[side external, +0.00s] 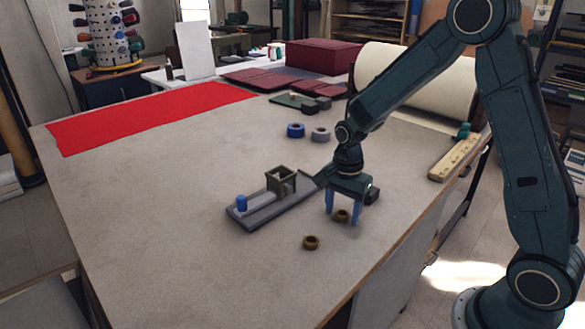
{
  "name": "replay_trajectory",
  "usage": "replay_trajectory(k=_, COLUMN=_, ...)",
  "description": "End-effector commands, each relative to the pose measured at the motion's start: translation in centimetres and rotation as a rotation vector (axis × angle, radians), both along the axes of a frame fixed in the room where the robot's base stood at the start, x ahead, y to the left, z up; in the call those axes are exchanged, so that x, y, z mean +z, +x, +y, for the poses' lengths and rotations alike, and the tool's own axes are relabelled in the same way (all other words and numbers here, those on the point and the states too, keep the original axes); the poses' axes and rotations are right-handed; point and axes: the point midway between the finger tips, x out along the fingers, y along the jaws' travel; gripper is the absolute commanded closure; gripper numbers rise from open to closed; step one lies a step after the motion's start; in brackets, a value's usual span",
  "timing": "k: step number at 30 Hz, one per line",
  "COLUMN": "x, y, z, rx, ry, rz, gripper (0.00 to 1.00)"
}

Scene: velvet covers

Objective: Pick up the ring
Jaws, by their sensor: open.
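Several rings lie on the grey table (170,190). A brown ring (342,216) lies between or just behind the blue fingertips of my gripper (342,207), which points down and is open. I cannot tell whether a finger touches this ring. A second brown ring (311,242) lies nearer the front, left of my gripper and clear of it. A blue ring (296,130) and a grey ring (320,134) lie side by side farther back.
A grey base (275,214) with a blue peg (241,202) and an olive frame (281,180) stands just left of my gripper. Red cloth (150,115) covers the back left. A cream roll (415,85) and a maroon box (320,57) stand behind. The front left table is clear.

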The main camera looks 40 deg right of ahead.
Motion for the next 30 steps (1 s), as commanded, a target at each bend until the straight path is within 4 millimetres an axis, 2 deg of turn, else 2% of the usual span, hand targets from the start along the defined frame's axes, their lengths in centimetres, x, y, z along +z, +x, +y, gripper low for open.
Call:
replay_trajectory(k=8, x=0.04, y=0.01, z=0.00, rx=0.000, ry=0.000, rz=-0.001, gripper=0.44)
replay_trajectory(k=15, x=0.05, y=0.01, z=0.00, rx=0.000, ry=0.000, rz=0.000, gripper=0.91)
replay_trajectory(k=25, x=0.15, y=0.03, z=0.00, rx=0.000, ry=0.000, rz=-0.001, gripper=0.92)
replay_trajectory(k=30, x=0.84, y=0.09, z=-0.01, rx=0.000, ry=-0.001, rz=-0.004, gripper=0.92)
